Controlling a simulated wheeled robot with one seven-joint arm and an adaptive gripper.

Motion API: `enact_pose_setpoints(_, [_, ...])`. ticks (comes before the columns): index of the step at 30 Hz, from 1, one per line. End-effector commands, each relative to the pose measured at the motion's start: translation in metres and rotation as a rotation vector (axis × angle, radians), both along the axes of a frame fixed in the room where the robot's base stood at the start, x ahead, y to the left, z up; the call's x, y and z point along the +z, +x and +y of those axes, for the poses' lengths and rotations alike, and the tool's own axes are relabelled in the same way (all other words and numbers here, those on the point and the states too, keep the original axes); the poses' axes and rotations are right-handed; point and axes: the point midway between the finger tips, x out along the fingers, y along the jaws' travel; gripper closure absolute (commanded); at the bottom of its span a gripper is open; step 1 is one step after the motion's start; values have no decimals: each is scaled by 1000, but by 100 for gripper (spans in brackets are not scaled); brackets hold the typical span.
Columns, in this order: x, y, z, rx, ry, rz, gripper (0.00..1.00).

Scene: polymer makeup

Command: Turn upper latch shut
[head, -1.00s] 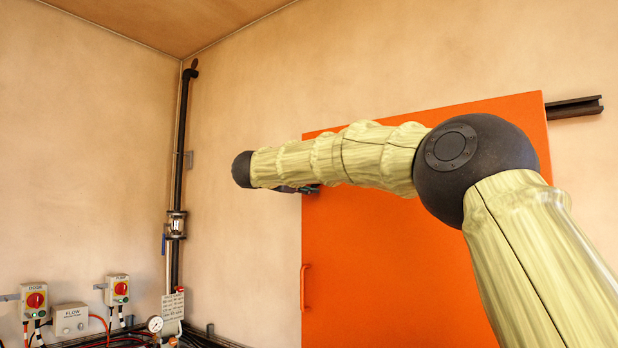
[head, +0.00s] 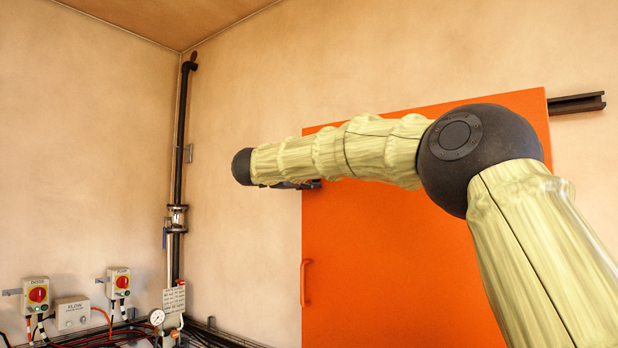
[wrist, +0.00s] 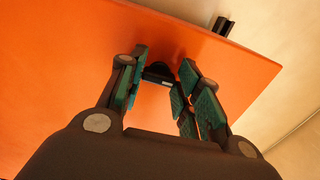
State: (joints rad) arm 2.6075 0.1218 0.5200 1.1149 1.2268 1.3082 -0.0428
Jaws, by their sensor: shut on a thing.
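The orange door (head: 390,250) fills the middle of the head view, and its surface also fills much of the wrist view (wrist: 60,60). A small dark piece, apparently the upper latch (head: 314,184), shows at the door's upper left edge, mostly hidden by my arm. In the wrist view a dark latch part (wrist: 157,72) sits between the teal-padded fingers of my gripper (wrist: 163,62). My gripper is shut on this part, close to the door face. The latch's exact angle is hard to tell.
A dark rail (head: 577,103) runs along the wall at the door's upper right. An orange handle (head: 306,283) is lower on the door. A black pipe (head: 181,130) stands in the corner, with control boxes (head: 37,294) at lower left. Bare wall lies left of the door.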

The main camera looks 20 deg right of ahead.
Motion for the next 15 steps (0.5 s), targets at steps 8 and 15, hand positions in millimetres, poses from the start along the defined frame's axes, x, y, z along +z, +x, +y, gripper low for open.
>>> enact_pose_setpoints(8, [-1, 0, 0, 0, 0, 0, 45])
enact_pose_setpoints(15, [0, -1, 2, 0, 0, 0, 45])
